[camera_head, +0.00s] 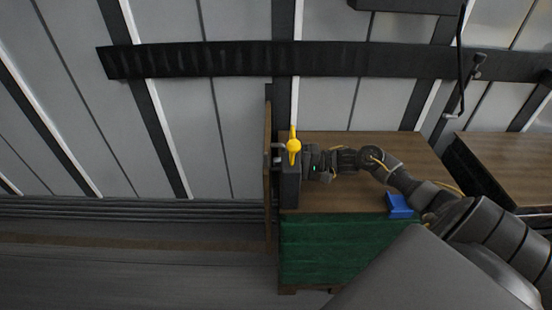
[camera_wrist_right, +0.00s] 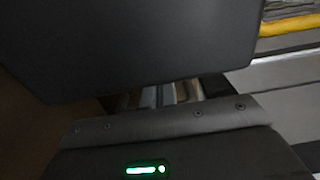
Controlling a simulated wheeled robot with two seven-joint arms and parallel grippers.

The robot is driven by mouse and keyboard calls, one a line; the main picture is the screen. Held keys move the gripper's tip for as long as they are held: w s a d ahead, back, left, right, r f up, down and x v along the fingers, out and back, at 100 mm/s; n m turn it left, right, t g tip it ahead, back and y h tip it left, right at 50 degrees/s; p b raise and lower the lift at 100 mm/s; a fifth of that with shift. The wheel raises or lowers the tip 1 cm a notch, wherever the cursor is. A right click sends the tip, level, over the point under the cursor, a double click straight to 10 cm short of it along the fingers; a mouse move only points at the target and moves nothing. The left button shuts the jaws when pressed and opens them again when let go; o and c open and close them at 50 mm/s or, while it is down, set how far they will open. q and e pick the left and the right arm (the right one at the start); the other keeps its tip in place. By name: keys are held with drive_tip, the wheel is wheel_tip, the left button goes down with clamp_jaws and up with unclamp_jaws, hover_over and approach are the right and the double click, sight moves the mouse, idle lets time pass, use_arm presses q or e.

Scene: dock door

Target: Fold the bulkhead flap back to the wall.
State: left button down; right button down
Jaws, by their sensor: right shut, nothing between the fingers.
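A thin brown wooden panel (camera_head: 268,190), which looks like the bulkhead flap, stands nearly edge-on in the head view, left of the crate. My right gripper (camera_head: 278,153) comes from the right, over the crate top, with its fingers close against the panel's right face. Whether they touch it I cannot tell. The gripper is shut and empty. A yellow knob-like piece (camera_head: 294,146) partly overlaps the gripper. In the right wrist view, a dark grey body fills the upper part and the fingertips are hard to make out. My left gripper is not in view.
A wooden-topped crate with a green side (camera_head: 335,250) stands under my right arm, with a blue item (camera_head: 399,206) on its edge. Another crate (camera_head: 510,165) is at right. A black rail (camera_head: 200,60) runs along the ribbed wall. Floor at left (camera_head: 130,260) is clear.

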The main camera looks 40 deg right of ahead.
drive_tip(key=v, duration=0.5)
drive_tip(key=s+v, duration=0.1)
drive_tip(key=v, duration=0.2)
drive_tip(key=shift+s+a+f, duration=0.1)
drive_tip(key=shift+a, duration=0.05)
drive_tip(key=shift+s+d, duration=0.4)
drive_tip(key=shift+d, duration=0.05)
